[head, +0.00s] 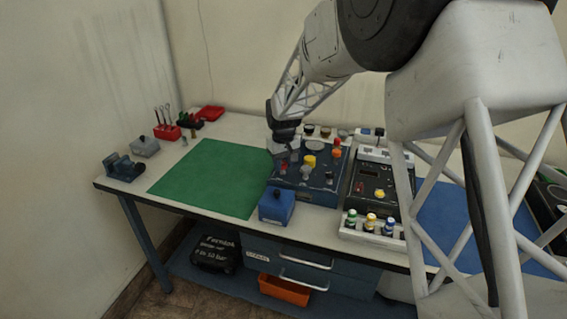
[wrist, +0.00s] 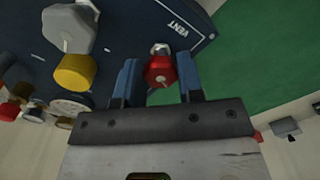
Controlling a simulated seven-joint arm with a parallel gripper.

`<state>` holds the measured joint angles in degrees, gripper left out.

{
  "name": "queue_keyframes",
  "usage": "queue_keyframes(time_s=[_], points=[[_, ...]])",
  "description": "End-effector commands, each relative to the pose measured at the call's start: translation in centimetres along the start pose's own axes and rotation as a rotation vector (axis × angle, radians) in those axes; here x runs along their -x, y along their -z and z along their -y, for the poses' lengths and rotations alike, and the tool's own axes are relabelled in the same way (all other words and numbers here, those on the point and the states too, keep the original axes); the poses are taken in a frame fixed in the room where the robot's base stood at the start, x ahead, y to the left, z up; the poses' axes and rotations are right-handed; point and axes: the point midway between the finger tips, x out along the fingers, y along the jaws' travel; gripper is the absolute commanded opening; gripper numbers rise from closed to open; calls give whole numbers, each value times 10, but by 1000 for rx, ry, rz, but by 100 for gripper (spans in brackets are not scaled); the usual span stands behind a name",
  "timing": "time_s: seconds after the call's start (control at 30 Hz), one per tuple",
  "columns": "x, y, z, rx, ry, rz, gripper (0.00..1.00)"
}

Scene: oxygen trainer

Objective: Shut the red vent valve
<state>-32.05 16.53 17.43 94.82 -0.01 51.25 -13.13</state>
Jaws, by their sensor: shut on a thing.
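The red vent valve (wrist: 159,70) is a small red knob on a silver stem, beside the white "VENT" label on the dark blue trainer panel (wrist: 130,28). My gripper (wrist: 158,76) has its two blue fingers on either side of the knob and is shut on it. The angle of the knob is hard to judge.
A yellow knob (wrist: 75,71) and a grey knob (wrist: 68,30) stand on the panel beside my gripper. A green mat (head: 205,178) lies clear on the left. A blue box (head: 276,207) stands in front of the panel, and a bottle rack (head: 370,237) stands to the right.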

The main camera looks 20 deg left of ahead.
Motion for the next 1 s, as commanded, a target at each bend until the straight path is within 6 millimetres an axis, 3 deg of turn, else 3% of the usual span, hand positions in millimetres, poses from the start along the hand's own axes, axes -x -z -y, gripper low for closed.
queue_keyframes(time_s=[1.0], points=[[1, 2, 3, -922, 1, -2, 11]])
